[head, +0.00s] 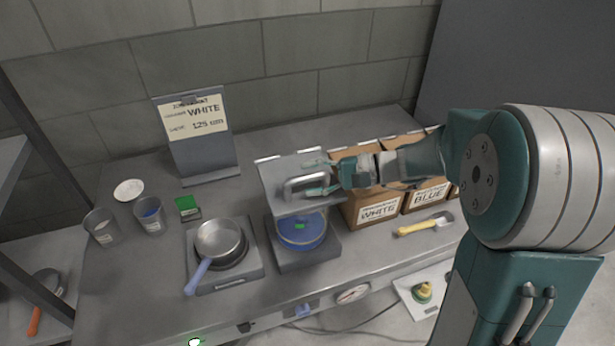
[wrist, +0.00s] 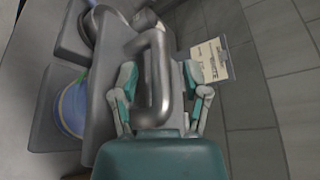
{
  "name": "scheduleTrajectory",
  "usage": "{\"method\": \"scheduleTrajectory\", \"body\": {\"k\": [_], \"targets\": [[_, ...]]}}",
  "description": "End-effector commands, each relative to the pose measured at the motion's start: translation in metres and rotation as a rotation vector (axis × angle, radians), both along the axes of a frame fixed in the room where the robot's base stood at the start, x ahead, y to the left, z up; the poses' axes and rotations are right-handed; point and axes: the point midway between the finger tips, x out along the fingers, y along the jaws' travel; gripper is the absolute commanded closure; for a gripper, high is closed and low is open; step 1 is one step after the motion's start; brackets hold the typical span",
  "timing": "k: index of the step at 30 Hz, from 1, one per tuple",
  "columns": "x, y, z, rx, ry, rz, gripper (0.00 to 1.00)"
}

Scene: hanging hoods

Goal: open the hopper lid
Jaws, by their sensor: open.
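The hopper is a grey unit on the counter, and its lid (head: 276,182) is a grey panel on top that looks closed. A metal loop handle (head: 303,183) sits on the lid. The handle also shows large in the wrist view (wrist: 158,70). My gripper (head: 322,177) comes in from the right at the handle. In the wrist view my gripper's teal fingertips (wrist: 163,82) are open, one on each side of the handle. I cannot tell whether either finger touches it.
Cardboard boxes labelled WHITE (head: 378,211) and BLUE (head: 428,197) stand right of the hopper, under my arm. A pan (head: 219,240) on a burner stands to the left. A sign (head: 199,135) stands behind. A yellow-handled scoop (head: 425,224) lies in front of the boxes.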

Motion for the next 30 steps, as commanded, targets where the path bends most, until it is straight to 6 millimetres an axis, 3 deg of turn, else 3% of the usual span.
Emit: {"method": "scheduleTrajectory", "body": {"k": [11, 12, 15, 16, 30], "targets": [[0.0008, 0.0104, -0.0024, -0.001, 0.0, -0.001, 0.41], [0.0008, 0.0103, -0.0024, -0.001, 0.0, -0.001, 0.45], [0.0008, 0.0102, -0.0024, -0.001, 0.0, -0.001, 0.9], [0.0008, 0.0102, -0.0024, -0.001, 0.0, -0.001, 1.0], [0.0023, 0.0109, 0.0034, -0.013, 0.038, 0.002, 1.0]]}}
